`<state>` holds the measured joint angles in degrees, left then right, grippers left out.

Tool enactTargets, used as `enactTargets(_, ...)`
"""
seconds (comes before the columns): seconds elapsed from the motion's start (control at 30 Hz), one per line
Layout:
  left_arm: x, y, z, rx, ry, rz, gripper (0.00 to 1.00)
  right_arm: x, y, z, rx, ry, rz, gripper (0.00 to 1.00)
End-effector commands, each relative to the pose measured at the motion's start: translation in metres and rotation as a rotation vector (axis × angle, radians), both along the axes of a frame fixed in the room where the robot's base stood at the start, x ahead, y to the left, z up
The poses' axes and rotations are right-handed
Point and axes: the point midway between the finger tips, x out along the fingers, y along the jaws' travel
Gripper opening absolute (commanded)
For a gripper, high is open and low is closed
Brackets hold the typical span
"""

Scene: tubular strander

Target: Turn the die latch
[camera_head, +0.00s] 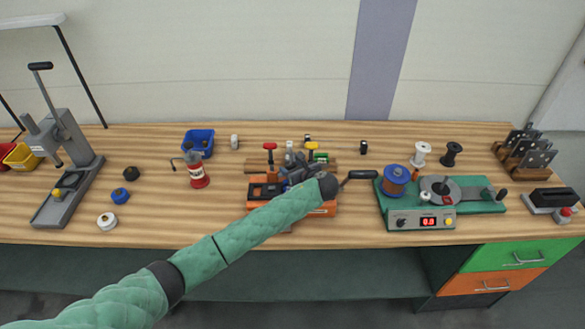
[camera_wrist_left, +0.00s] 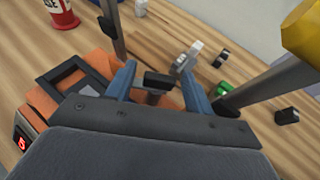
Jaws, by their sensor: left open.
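An orange machine (camera_head: 322,211) with a dark top stands mid-bench; its orange side also shows in the left wrist view (camera_wrist_left: 98,58). My left gripper (camera_head: 292,177) is over its middle and hides part of it. In the left wrist view my left gripper's (camera_wrist_left: 160,84) two blue fingers are apart. A small black handle-like block (camera_wrist_left: 157,79) shows between them, with no visible grip on it. A light grey lever-like part (camera_wrist_left: 187,58) is just beyond the right finger. I cannot tell for sure which part is the die latch. My right gripper is not in view.
Posts with a red knob (camera_head: 269,146) and a yellow knob (camera_head: 312,146) rise close to my gripper. A red can (camera_head: 197,178) stands left. A green winding device (camera_head: 440,207) stands right, near a black crank handle (camera_head: 362,174). The front left bench is mostly clear.

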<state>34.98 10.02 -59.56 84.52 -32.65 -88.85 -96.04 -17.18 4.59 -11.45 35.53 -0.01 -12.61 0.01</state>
Motion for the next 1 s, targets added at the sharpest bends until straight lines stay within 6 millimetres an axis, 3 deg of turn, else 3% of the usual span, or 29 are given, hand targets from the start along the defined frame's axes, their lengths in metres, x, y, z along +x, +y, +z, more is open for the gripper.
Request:
enactTargets(0.27, -0.0004, 0.0003, -0.0002, 0.0, -0.001, -0.035, 0.58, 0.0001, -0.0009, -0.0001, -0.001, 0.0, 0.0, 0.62)
enactTargets(1.0, -0.0023, 0.0079, -0.0004, 0.001, 0.0, -0.496, 0.58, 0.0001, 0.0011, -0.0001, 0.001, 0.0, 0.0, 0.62)
